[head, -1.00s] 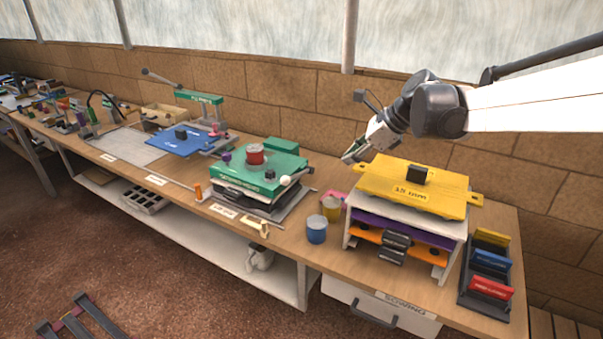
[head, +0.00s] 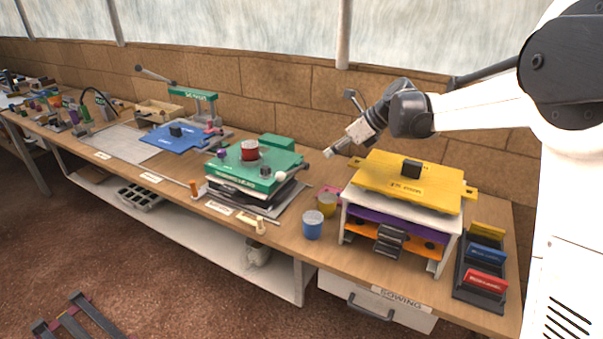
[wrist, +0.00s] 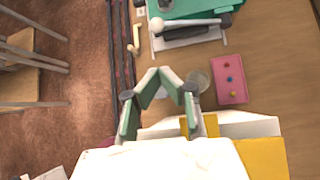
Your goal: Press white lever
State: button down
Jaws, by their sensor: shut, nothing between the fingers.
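The white lever (head: 308,177) is a rod with a round white knob at the right front of the green press (head: 228,168). In the wrist view the white lever (wrist: 188,22) lies along the top, with its knob at the left end. My gripper (head: 329,153) is shut and empty, above and to the right of the knob and apart from it. In the wrist view the fingertips of my gripper (wrist: 158,71) meet below the knob in the picture.
A blue cup (head: 313,226) and a yellow cup (head: 327,206) stand in front of my gripper. The yellow-topped stand (head: 440,200) is close on the right. A pink pad (wrist: 229,79) lies beside the press. A small cream lever (head: 261,225) is at the bench edge.

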aim_at(293, 171)
jog(key=x, duration=1.9)
jog(key=shift+a+f, duration=0.2)
jog(key=shift+f, duration=0.1)
jog(key=shift+r, duration=0.1)
